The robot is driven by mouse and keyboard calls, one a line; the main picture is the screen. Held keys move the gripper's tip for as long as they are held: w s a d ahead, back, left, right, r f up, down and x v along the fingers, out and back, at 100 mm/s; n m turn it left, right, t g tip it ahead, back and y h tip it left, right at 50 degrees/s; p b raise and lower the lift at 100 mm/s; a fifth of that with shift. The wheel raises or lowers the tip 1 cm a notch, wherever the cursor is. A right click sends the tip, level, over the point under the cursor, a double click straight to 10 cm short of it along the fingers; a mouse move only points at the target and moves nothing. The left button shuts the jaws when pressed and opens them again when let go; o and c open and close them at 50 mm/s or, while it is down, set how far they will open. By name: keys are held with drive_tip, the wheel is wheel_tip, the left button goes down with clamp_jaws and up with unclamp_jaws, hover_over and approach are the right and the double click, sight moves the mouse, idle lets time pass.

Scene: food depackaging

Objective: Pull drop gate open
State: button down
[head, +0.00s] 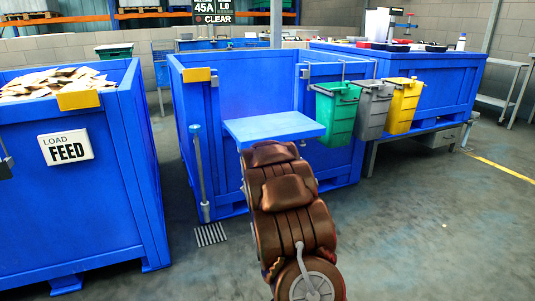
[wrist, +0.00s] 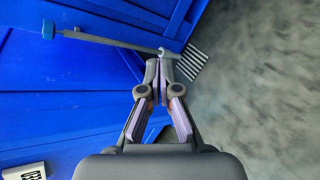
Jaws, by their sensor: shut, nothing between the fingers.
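In the head view, a blue crate (head: 200,100) stands in the middle. A lighter blue panel (head: 272,126), which looks like the drop gate, juts out roughly level from its front. A grey lever (head: 200,175) with a blue knob (head: 195,129) stands upright at the crate's front left. In the wrist view, the lever (wrist: 110,41) runs from its knob (wrist: 48,29) to its foot. My gripper (wrist: 160,70) is shut and empty, its tips close to the lever's foot in the picture; contact cannot be told. My brown arm hides the gripper in the head view.
A floor grate (head: 210,235) lies by the lever's foot. A blue feed crate (head: 70,200) stands at left. Green (head: 337,112), grey (head: 374,110) and yellow (head: 404,105) bins hang at right. Grey floor is free at the front right.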

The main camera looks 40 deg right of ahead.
drive_tip(key=d+f+n+t, duration=0.3)
drive_tip(key=d+n+t, duration=0.6)
drive_tip(key=d+n, duration=0.5)
drive_tip(key=w+d+r+b, duration=0.4)
drive_tip(key=w+r+b, duration=0.1)
drive_tip(key=w, duration=0.4)
drive_tip(key=shift+w+r+h, duration=0.35)
drive_tip(key=shift+r+h, duration=0.05)
drive_tip(key=shift+r, duration=0.25)
idle(0.4)
